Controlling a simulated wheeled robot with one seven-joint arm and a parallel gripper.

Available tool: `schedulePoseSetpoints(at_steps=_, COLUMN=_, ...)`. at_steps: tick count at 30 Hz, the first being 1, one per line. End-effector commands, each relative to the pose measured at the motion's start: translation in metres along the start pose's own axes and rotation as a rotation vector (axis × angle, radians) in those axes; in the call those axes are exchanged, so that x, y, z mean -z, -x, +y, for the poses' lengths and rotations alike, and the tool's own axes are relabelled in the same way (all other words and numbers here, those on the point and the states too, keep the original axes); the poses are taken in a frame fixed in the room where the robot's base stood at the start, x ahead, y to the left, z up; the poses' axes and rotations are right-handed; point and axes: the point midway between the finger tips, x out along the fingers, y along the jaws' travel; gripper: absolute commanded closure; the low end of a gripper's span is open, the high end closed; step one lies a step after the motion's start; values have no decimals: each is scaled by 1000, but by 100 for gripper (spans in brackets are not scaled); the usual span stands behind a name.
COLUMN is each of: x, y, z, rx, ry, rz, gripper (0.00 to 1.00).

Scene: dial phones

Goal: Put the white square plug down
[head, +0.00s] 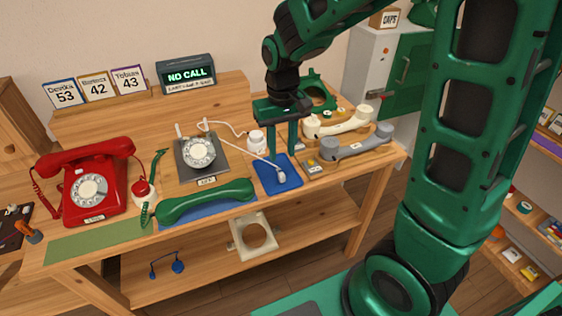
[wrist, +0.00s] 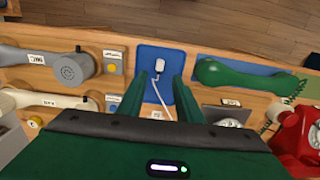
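The white square plug (head: 281,176) lies on a blue mat (head: 268,185) near the front of the table, with its white cord running back from it. In the wrist view the plug (wrist: 158,65) shows on the blue mat (wrist: 147,54), just beyond the fingertips and between their lines. My gripper (head: 282,151) is over the back of the mat, pointing down. In the wrist view my gripper (wrist: 159,77) is open, with its two green fingers apart and nothing between them but the cord further off. Contact between plug and fingers does not show.
A grey handset (head: 356,143) and a cream handset (head: 337,122) lie to the right of the mat. A green handset (head: 204,200) lies to the left.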

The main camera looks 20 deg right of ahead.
Motion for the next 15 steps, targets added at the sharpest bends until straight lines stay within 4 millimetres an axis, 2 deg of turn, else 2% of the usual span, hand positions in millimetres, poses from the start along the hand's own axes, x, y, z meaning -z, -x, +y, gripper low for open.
schedulePoseSetpoints(at_steps=3, x=1, y=20, z=0, rx=1, ry=0, rz=3, gripper=68)
schedulePoseSetpoints(at_steps=6, x=0, y=31, z=0, rx=0, ry=0, rz=1, gripper=68)
schedulePoseSetpoints(at_steps=15, x=0, y=41, z=0, rx=0, ry=-1, rz=-1, gripper=68)
